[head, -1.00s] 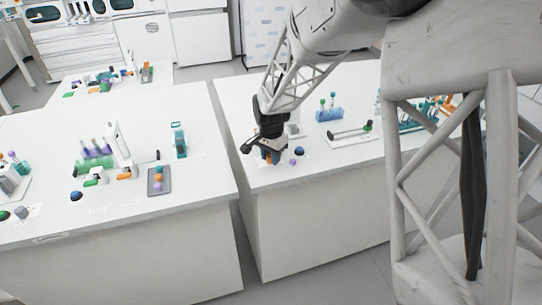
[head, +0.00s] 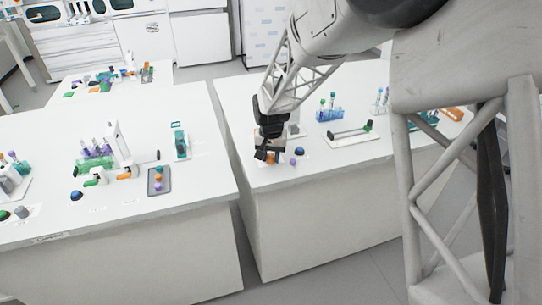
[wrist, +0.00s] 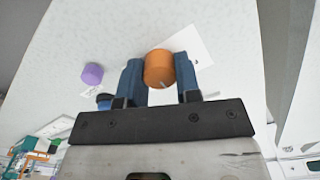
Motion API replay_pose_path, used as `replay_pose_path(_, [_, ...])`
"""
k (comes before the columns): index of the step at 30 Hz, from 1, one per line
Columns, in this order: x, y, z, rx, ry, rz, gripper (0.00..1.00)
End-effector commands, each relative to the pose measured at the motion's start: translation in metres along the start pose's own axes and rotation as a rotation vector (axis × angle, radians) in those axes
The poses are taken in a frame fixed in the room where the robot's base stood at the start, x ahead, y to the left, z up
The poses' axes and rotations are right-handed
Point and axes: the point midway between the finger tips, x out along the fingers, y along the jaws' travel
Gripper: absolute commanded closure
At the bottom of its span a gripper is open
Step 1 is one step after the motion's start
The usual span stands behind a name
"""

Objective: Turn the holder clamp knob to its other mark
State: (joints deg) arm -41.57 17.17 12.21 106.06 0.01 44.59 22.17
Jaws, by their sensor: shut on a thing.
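The orange knob (wrist: 158,66) is a short cylinder with a thin pale line on its near side. In the wrist view it sits between the two blue fingers of my gripper (wrist: 158,60), which is shut on it. In the head view my gripper (head: 268,158) is low over the front left of the right bench, and it mostly hides the knob. A white printed card (wrist: 197,48) lies beside the knob on the bench top. I cannot read the marks around the knob.
A purple cylinder (wrist: 92,73) and a blue dome (wrist: 104,101) stand close to the left of the fingers in the wrist view. On the right bench (head: 340,165), a blue tube rack (head: 329,112) and a black rail fixture (head: 350,132) stand further right. A gap separates the two benches.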

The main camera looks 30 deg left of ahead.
Motion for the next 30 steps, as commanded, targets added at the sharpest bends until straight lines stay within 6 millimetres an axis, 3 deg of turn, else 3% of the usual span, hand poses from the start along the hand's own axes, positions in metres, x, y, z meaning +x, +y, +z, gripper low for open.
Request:
replay_pose_path(18, [-0.0022,-0.0015,-0.0010,-0.552,0.004,0.000,0.93])
replay_pose_path(30, [-0.0024,-0.0019,-0.0010,-0.715,0.004,0.000,0.93])
